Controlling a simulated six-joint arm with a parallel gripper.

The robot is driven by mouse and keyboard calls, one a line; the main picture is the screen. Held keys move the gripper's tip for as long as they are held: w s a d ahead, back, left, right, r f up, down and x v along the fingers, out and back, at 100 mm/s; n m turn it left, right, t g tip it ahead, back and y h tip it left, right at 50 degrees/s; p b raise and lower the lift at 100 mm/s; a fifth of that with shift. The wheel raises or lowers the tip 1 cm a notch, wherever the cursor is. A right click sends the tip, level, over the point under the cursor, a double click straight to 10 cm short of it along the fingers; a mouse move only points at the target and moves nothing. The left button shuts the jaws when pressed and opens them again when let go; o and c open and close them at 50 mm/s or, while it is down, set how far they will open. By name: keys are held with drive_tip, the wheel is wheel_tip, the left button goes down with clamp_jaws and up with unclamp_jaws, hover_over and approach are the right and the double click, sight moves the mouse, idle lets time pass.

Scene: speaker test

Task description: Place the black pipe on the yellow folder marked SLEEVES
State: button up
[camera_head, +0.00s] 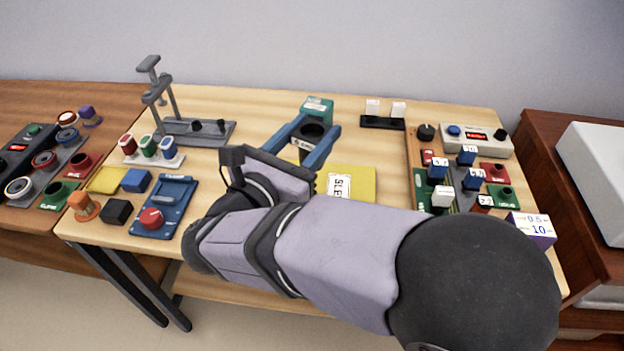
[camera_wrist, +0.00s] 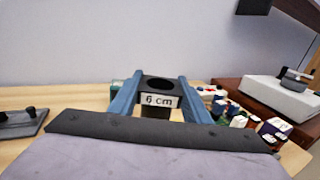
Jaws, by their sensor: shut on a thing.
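The black pipe (camera_head: 312,131) is a short, dark hollow cylinder with a white label. In the wrist view the pipe (camera_wrist: 159,84) stands upright and the label reads "6 cm". My gripper (camera_head: 318,125) is shut on it, with one blue finger on each side. The yellow folder (camera_head: 361,178) lies flat on the table, right of and nearer than the pipe in the head view. Its white label shows "SLE"; the rest is hidden by my arm, as is part of the folder. I cannot tell how high the pipe is held.
A teal block (camera_head: 317,106) is just behind the pipe. A grey stand (camera_head: 190,130) is at the back left. A black holder with white pieces (camera_head: 383,122) is at the back right. A blue tray (camera_head: 165,205) and several coloured blocks fill the left; a crowded board (camera_head: 465,180) fills the right.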

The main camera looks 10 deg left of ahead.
drive_tip(key=shift+f, duration=4.3)
drive_tip(key=shift+f+b, duration=0.2)
drive_tip(key=shift+b, duration=0.15)
drive_tip(key=o, duration=1)
drive_tip(key=shift+o, duration=0.2)
drive_tip(key=shift+r, duration=0.2)
drive_tip(key=shift+r+p, duration=0.1)
drive_tip(key=shift+p, duration=0.35)
drive_tip(key=b+v, duration=0.2)
drive_tip(key=v, duration=1)
